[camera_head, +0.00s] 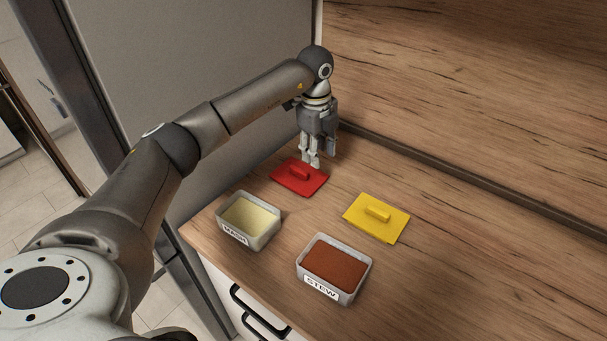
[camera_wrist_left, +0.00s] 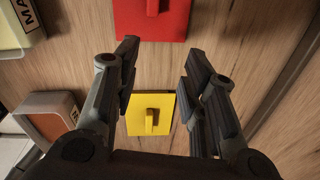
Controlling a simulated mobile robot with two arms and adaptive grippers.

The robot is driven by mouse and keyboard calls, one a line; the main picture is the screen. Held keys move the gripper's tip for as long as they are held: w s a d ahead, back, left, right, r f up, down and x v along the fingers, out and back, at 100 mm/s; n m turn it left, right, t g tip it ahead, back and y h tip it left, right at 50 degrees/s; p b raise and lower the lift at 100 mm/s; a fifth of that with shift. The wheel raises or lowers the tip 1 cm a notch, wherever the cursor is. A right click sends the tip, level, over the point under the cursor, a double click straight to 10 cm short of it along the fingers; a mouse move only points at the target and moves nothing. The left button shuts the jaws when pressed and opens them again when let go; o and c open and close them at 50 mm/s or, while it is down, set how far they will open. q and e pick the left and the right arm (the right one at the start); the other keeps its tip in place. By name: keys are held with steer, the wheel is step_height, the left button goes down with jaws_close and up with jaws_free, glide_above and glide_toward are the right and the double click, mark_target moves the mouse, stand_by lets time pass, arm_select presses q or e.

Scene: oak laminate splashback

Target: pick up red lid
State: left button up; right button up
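The red lid (camera_head: 290,182) is a flat rectangle with a raised bar handle, lying on the wooden counter. It also shows at the top edge of the left wrist view (camera_wrist_left: 178,22), partly cut off. My left gripper (camera_head: 313,163) points down just above the counter, by the far right edge of the red lid. In the left wrist view its fingers (camera_wrist_left: 162,52) are spread apart with nothing between them, and the red lid lies beyond the fingertips. My right gripper is not in view.
A yellow lid (camera_head: 391,225) lies to the right. An open container labelled MASH (camera_head: 235,235) and one labelled STEW (camera_head: 321,287) stand near the front edge. A grey panel (camera_head: 215,70) rises at the left and a wooden splashback (camera_head: 470,80) behind. The counter's right side is clear.

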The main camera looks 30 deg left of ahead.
arm_select(q)
steer(key=n+y, duration=0.2)
glide_toward(299, 170)
steer(key=f, duration=0.1)
steer(key=a+f+g+p, duration=0.1)
steer(key=f, duration=0.1)
steer(key=shift+w+a, duration=0.1)
steer(key=shift+a, duration=0.05)
steer(key=shift+f, duration=0.3)
steer(key=f, duration=0.1)
steer(key=f+p, duration=0.1)
steer(key=f, duration=0.1)
steer(key=f+p, duration=0.1)
steer(key=shift+w+f, duration=0.4)
steer(key=shift+f, duration=0.35)
steer(key=shift+c, duration=0.5)
jaws_close()
